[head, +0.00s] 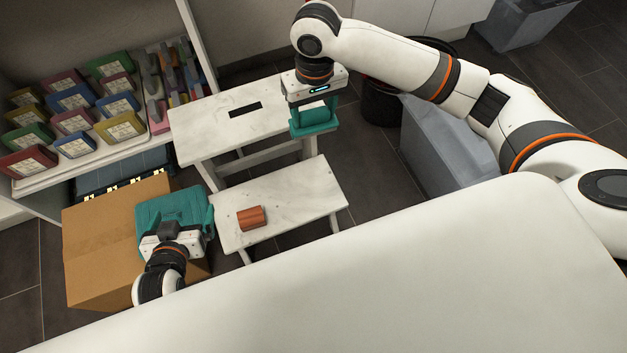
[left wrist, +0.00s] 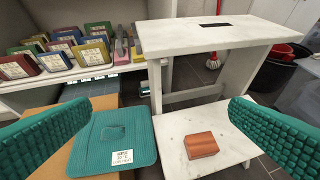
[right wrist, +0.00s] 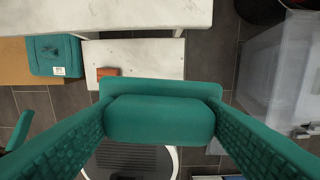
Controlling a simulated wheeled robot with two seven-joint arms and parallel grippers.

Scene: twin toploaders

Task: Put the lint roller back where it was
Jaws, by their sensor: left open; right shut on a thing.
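Nothing in these views is plainly a lint roller. My right gripper (head: 313,121) is shut on a teal piece (right wrist: 160,119), a thick rounded block on a flat plate, held in the air near the step stool's right end. My left gripper (head: 174,222) is open over a teal case (left wrist: 112,142) with a knob and a white label, which lies on a cardboard box (head: 95,240). I cannot tell whether its fingers touch the case. A reddish-brown rounded block (head: 251,218) sits on the stool's lower step (head: 300,200); it also shows in the left wrist view (left wrist: 201,145).
The stool's white upper step (head: 210,125) has a dark slot and is otherwise clear. A shelf (head: 95,172) at the left holds several coloured labelled boxes. A black bucket (head: 380,105) and a grey translucent bin (head: 440,145) stand at the right.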

